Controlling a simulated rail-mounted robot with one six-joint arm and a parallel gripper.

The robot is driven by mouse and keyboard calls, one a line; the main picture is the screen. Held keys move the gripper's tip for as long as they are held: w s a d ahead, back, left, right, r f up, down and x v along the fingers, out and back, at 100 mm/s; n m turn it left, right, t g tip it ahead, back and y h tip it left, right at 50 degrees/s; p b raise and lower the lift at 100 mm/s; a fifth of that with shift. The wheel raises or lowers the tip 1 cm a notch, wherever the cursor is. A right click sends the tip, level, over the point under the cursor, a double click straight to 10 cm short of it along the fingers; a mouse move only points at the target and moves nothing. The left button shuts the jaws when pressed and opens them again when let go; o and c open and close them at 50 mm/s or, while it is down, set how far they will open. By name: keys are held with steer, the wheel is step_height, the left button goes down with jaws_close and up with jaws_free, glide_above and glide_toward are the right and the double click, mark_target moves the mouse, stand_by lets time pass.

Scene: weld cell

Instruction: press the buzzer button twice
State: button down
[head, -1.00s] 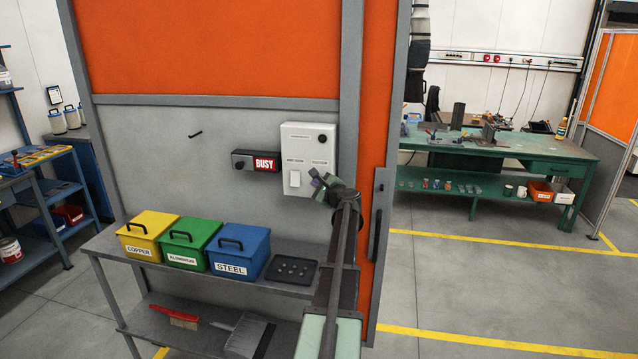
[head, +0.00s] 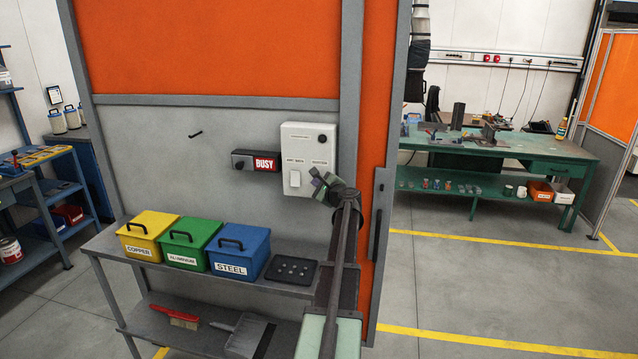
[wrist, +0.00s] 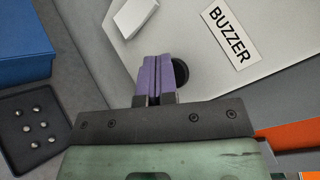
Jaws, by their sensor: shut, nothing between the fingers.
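The white control box (head: 308,135) hangs on the grey wall panel. The buzzer button is a black round knob (wrist: 180,72) beside the BUZZER label (wrist: 232,35) in the wrist view. In the head view my gripper hides it. My gripper (head: 317,177) is in front of the lower right of the box. In the wrist view its purple fingers (wrist: 158,60) are shut and empty. They partly overlap the left edge of the button. I cannot tell whether the fingertips touch it.
A white rocker switch (head: 295,179) sits left of my gripper on the same box. A BUSY sign (head: 264,163) is left of the box. Below, a shelf holds yellow, green and blue bins (head: 240,250) and a dark tray (head: 312,266). An orange door frame stands at right.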

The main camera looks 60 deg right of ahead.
steer(key=shift+s+a, duration=0.15)
steer(key=shift+a, duration=0.6)
steer(key=a, duration=0.2)
steer(key=s+a, duration=0.1)
steer(key=a, duration=0.2)
stand_by(0.7)
steer(key=w+a+f+n+g+y, duration=0.2)
steer(key=w+a+f+n+y, duration=0.15)
steer(key=a+n, duration=0.45)
steer(key=w+a+f+n+g+y+b, duration=0.1)
steer(key=w+a+f+n+g+y, duration=0.25)
steer(key=a, duration=0.75)
steer(key=w+a+f+n+g+y, duration=0.1)
steer(key=a+f+n+g+y, duration=0.15)
steer(key=a+f+n, duration=0.6)
steer(key=a+f+n+g, duration=0.1)
steer(key=a+n, duration=0.3)
steer(key=a, duration=1)
steer(key=a+f+n+g+b, duration=0.1)
steer(key=a+n+g, duration=0.2)
steer(key=a, duration=1.1)
steer(key=a+f+n+g+b, duration=0.1)
steer(key=a+n, duration=0.4)
steer(key=a, duration=0.9)
steer(key=shift+a+f+n+g, duration=0.2)
steer(key=shift+f+n+g, duration=0.15)
steer(key=shift+g, duration=0.45)
